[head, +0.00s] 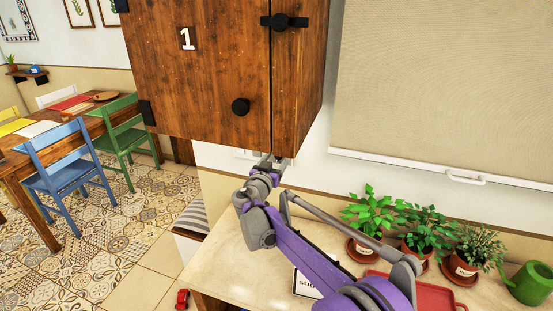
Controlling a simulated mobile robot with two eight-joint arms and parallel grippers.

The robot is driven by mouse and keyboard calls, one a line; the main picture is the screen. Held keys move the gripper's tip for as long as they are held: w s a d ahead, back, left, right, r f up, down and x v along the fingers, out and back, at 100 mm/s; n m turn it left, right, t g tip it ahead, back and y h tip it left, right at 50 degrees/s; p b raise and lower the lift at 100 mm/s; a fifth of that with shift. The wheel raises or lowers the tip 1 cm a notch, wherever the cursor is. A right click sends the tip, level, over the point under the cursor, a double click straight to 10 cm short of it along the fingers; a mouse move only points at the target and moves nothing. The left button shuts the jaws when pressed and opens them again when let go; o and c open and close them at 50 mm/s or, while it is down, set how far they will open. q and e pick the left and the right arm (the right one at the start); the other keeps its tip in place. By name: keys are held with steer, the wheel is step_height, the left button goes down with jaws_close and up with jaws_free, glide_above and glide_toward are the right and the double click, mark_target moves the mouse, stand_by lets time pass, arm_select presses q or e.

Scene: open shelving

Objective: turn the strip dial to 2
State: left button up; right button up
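No strip dial can be made out for certain. A small pale fitting (241,153) shows on the wall just under the wooden cabinet, mostly hidden by the cabinet and my arm; I cannot tell what it is. A grey and purple arm of mine, which I take for the right one, comes in from the lower right. Its gripper (273,161) is raised to the cabinet's bottom edge, just right of the pale fitting. The fingertips are small and partly hidden, so I cannot tell whether they are open or touching anything. My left gripper is not in view.
The wooden cabinet (200,75), marked 1, hangs close above the gripper, with a black knob (240,106) and latch (284,21). A blind (445,85) hangs right.

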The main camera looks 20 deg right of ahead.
steer(key=shift+c, duration=0.2)
jaws_close()
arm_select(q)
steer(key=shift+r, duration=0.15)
arm_select(e)
steer(key=n+p, duration=0.1)
steer(key=n, duration=0.2)
steer(key=shift+a+r+n+p, duration=0.1)
steer(key=shift+n+p, duration=0.2)
steer(key=shift+n, duration=0.1)
steer(key=n+p, duration=0.1)
steer(key=n, duration=0.8)
steer(key=shift+f, duration=0.2)
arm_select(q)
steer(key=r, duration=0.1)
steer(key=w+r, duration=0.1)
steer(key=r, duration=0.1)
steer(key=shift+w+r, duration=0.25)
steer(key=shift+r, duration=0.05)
arm_select(e)
steer(key=n, duration=0.4)
steer(key=shift+a+f+n, duration=0.1)
steer(key=shift+n, duration=0.3)
